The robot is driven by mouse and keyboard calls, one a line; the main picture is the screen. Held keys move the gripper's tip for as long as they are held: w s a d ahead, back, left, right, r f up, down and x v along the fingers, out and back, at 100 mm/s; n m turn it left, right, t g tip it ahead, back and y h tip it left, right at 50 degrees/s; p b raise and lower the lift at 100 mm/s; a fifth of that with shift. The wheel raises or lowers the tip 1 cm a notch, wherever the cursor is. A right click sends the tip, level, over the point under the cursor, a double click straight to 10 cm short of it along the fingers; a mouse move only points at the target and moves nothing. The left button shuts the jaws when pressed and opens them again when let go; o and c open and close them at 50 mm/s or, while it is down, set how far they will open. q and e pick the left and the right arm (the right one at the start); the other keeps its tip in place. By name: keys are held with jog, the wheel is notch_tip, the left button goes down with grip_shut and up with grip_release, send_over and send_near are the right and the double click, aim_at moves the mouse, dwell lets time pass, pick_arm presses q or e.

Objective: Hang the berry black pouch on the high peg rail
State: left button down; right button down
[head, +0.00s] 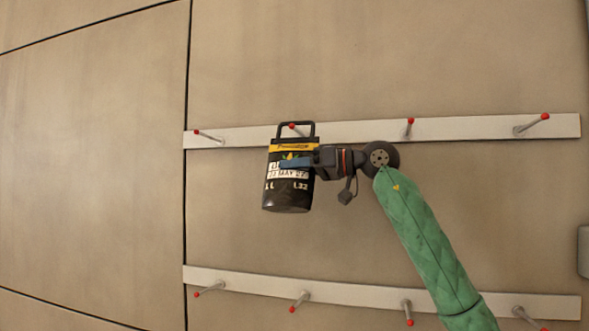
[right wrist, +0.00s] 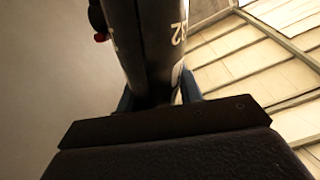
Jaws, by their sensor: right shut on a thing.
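The berry black pouch (head: 287,198) is dark, with a yellow band, white lettering and a stiff black loop on top. It hangs upright in front of the high peg rail (head: 355,132). My right gripper (head: 297,163) is shut on the pouch from the right side. A red-tipped peg (head: 292,126) shows inside the loop's outline; I cannot tell whether it passes through the loop. In the right wrist view the pouch (right wrist: 150,40) stands between the fingers, and its loop is not clearly seen. My left gripper is not in view.
The high rail has other bare pegs, one at the left (head: 197,132) and two at the right (head: 409,127). A low peg rail (head: 350,292) with several bare pegs runs below. The wall panel (head: 90,150) at the left is clear.

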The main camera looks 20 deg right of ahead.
jog(key=shift+w+d+f+b, duration=0.15)
jog(key=shift+f+b, duration=0.05)
jog(key=shift+b, duration=0.1)
dwell(0.6)
jog(key=c, duration=0.9)
grip_release()
jog(key=shift+o, duration=0.2)
